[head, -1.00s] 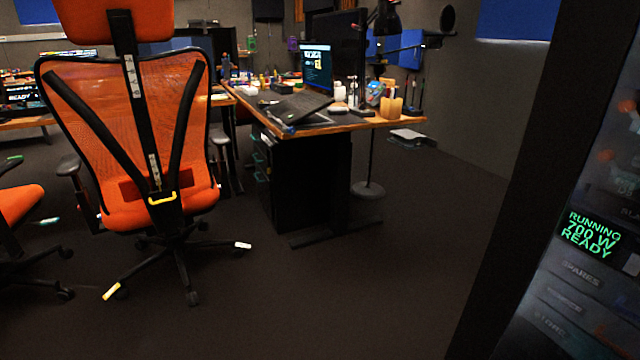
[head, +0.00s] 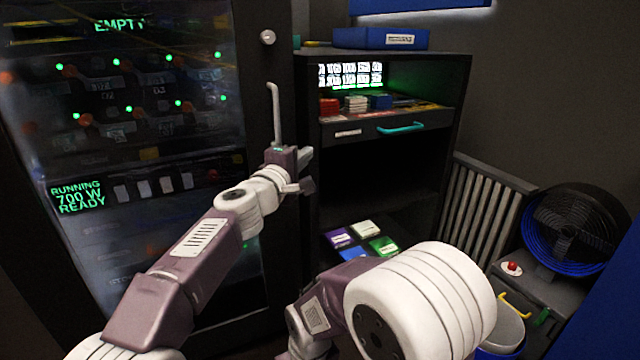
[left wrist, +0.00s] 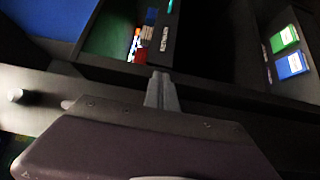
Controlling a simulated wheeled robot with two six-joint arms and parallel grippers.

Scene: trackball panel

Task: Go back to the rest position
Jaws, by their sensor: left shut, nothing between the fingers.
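My left arm reaches up from the lower left in the head view. Its gripper (head: 305,186) is in front of the dark post between the glass-fronted cabinet and the shelf unit, just below the cabinet's upright handle. In the left wrist view the fingers (left wrist: 162,92) are together with nothing between them, in front of the shelf unit. I cannot tell whether they touch anything. A white and purple part of my right arm is large at the bottom centre of the head view; its gripper does not show.
The glass-fronted cabinet (head: 150,240) with green lights fills the left. Its pale handle (head: 274,115) is upright. The shelf unit (head: 385,170) has a drawer with a teal handle (head: 400,128) and coloured boxes low down. A radiator (head: 485,205) and a fan (head: 575,228) are at right.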

